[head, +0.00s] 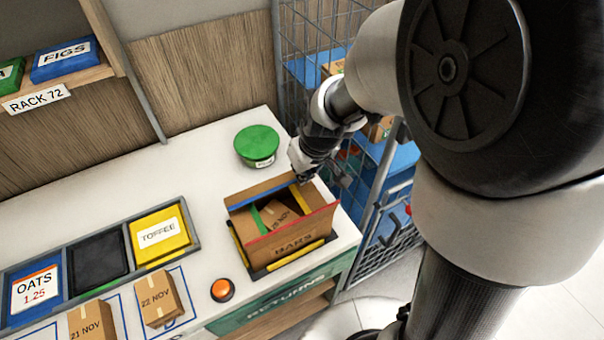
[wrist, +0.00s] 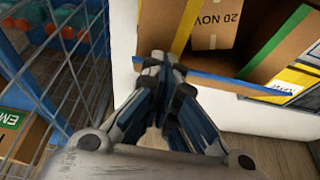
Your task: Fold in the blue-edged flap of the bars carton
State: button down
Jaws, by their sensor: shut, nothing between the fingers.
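The bars carton (head: 290,240) stands open on the counter, holding a small brown box (head: 277,214) labelled 20 NOV. Its blue-edged flap (head: 258,193) is at the back rim and is not folded over the opening. The red-edged flap (head: 296,222) stands up at the front; green and yellow edges show at the sides. My gripper (head: 302,175) is shut and empty at the back right corner of the carton. In the wrist view its fingertips (wrist: 163,58) overlap one end of the blue edge (wrist: 230,82); I cannot tell whether they touch it.
A green round tub (head: 257,142) stands behind the carton. A wire cage (head: 310,40) with blue crates is close on the right. An orange button (head: 222,290), bins with a yellow toffee box (head: 160,234) and small dated boxes (head: 158,299) lie left. The counter's back left is clear.

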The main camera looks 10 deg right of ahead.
jog(key=shift+s+d+f+b, duration=0.15)
jog(key=shift+s+f+b, duration=0.25)
jog(key=shift+f+b, duration=0.2)
jog(key=shift+s+d+f+b, duration=0.1)
jog(key=shift+s+f+b, duration=0.25)
jog(key=shift+f+b, duration=0.25)
jog(key=shift+r, duration=0.1)
dwell(0.9)
